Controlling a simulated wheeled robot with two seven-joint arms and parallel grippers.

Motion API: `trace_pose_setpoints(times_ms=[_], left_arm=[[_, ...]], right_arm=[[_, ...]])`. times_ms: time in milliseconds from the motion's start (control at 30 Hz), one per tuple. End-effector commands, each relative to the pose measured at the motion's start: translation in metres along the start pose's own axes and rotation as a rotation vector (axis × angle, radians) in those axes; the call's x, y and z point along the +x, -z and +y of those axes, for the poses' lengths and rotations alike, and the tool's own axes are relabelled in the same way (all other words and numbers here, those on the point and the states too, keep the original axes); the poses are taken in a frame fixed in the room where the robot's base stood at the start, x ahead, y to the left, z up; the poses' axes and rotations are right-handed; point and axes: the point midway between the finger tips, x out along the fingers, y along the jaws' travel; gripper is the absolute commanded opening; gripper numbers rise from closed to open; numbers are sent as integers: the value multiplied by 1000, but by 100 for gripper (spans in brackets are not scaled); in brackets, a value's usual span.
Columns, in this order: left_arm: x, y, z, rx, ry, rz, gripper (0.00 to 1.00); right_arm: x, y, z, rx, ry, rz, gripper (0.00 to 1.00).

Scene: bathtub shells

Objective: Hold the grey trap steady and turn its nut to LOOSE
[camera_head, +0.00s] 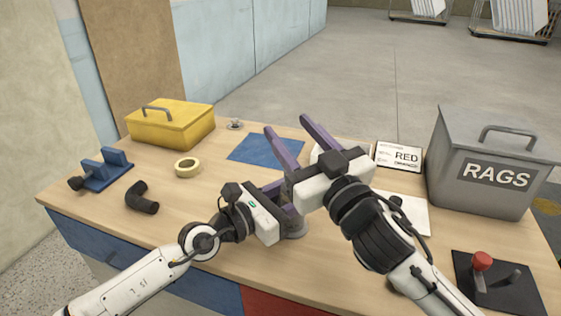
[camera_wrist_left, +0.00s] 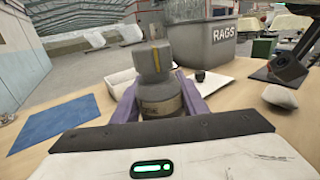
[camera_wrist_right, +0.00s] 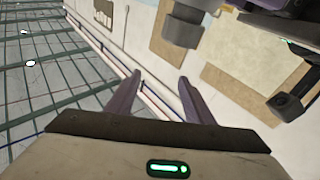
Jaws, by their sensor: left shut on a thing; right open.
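The grey trap (camera_wrist_left: 160,97) stands upright between the purple fingers of my left gripper (camera_wrist_left: 160,82), which is shut on its body. In the head view only a low part of the trap (camera_head: 294,230) shows; my right gripper hides much of the rest. My right gripper (camera_head: 287,124) is open and empty, raised above the table. In the right wrist view its fingers (camera_wrist_right: 160,78) are spread with nothing between them. A grey cylinder at the top there is probably the trap.
A grey RAGS bin (camera_head: 480,170), a RED card (camera_head: 398,156) and a red-knobbed dark block (camera_head: 492,280) stand right. A yellow box (camera_head: 170,128), tape roll (camera_head: 187,167), black elbow pipe (camera_head: 142,197) and blue clamp-like thing (camera_head: 104,170) lie left. A blue mat (camera_head: 262,150) lies behind.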

Motion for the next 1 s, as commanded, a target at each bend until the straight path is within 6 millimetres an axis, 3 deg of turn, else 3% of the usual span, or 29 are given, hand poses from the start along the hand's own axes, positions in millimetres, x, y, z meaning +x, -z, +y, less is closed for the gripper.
trace_pose_setpoints(times_ms=[300,567,767,1000], left_arm=[[0,0,0,-1,1,0,13],[0,0,0,-1,1,0,13],[0,0,0,-1,1,0,13],[0,0,0,0,0,0,13]], right_arm=[[-63,-44,8,68,263,-82,48],[-98,-59,18,144,345,-148,48],[-90,-61,15,161,355,-153,48],[-47,-66,-2,158,356,-151,48]])
